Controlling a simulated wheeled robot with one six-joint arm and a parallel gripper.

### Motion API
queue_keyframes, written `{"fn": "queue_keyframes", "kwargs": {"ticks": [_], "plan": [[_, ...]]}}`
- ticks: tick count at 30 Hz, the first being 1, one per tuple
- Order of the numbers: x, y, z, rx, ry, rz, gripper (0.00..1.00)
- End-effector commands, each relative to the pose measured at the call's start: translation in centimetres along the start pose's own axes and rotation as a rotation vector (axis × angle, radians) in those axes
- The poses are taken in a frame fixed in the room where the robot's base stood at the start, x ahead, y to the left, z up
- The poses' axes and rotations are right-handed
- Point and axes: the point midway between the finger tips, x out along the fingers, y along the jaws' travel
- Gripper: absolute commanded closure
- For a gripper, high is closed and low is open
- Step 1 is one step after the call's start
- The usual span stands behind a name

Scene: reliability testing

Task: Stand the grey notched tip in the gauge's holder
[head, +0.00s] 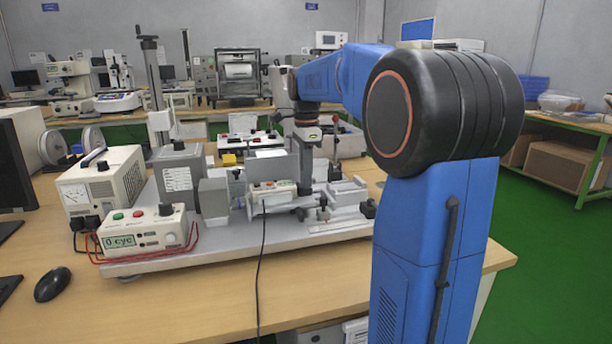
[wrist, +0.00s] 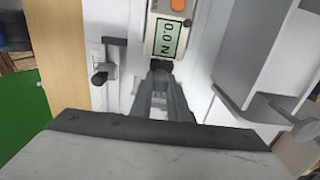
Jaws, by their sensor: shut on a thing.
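The gauge (wrist: 166,38) is a cream box with an orange button and a display reading 0.0 N. It lies on the grey test rig; in the head view it is the small box (head: 268,189) left of my gripper (head: 306,187). In the wrist view my gripper (wrist: 160,74) points at the gauge's near end, its two dark fingers drawn close together. A small dark piece (wrist: 159,66) shows between the fingertips, which I take to be the grey notched tip. Its notch and the gauge's holder are hidden or too small to make out, and contact cannot be told.
The rig's base plate (head: 200,256) fills the table's middle. A counter box reading 0 cyc (head: 142,232), a meter box (head: 103,182) and a mouse (head: 52,284) stand left. In the wrist view a grey bracket (wrist: 245,75) rises right and a black knob (wrist: 100,77) sits left.

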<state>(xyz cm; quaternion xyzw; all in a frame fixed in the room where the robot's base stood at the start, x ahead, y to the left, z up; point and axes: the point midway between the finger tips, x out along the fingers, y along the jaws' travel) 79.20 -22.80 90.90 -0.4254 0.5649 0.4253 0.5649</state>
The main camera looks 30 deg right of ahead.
Motion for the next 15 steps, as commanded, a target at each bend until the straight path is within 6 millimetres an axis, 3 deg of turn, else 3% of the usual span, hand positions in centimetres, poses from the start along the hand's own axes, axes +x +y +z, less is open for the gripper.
{"fn": "queue_keyframes", "kwargs": {"ticks": [15], "plan": [[1.5,0.1,0.0,0.0,0.0,0.007,1.0]]}}
